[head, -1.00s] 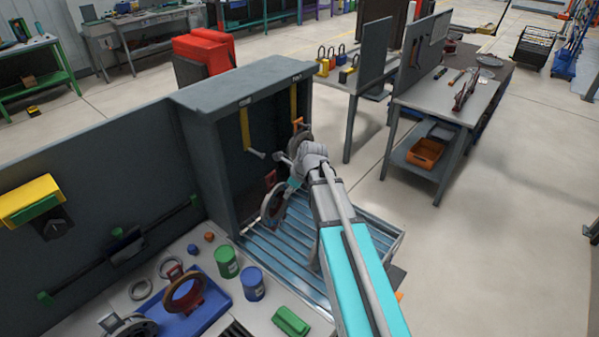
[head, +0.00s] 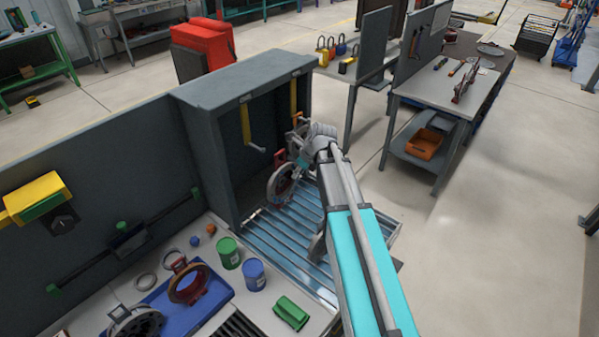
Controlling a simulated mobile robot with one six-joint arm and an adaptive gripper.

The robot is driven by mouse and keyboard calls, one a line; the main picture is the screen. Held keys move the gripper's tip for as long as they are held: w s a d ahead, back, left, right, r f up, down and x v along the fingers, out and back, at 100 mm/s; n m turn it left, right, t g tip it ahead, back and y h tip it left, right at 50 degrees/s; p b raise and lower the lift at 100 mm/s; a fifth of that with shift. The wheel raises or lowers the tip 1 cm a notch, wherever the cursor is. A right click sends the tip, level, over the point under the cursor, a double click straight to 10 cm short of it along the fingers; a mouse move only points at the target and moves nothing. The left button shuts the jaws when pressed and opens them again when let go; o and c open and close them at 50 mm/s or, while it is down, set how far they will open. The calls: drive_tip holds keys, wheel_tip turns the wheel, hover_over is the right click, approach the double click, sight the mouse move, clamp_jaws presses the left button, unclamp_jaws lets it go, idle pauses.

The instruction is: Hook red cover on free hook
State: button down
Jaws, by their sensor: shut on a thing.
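My gripper (head: 300,157) is inside the open front of the grey cabinet, seen small and partly behind my own arm. It is shut on the round cover (head: 275,189), a grey ring with a red part (head: 280,156) at its top. The cover hangs upright, above the slatted rollers. The left yellow hook (head: 246,126) has a bare silver tip and holds nothing. The right yellow hook (head: 294,98) is close above my gripper; its lower end is crowded by the gripper, so I cannot tell whether the cover touches it.
The grey cabinet (head: 206,150) walls the hooks in at left and top. The slatted conveyor (head: 268,240) lies below. A blue tray (head: 222,294) with ring-shaped parts, green and blue cans (head: 253,275) and a green block (head: 291,313) stand in front.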

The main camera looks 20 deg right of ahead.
drive_tip(key=shift+w+a, duration=0.15)
drive_tip(key=shift+w, duration=0.1)
drive_tip(key=w+a+f+b, duration=0.2)
drive_tip(key=w+a, duration=0.4)
drive_tip(key=w, duration=0.3)
drive_tip(key=shift+w+a, duration=0.25)
drive_tip(key=shift+w, duration=0.1)
idle(2.2)
idle(0.7)
drive_tip(key=shift+c, duration=1.9)
unclamp_jaws()
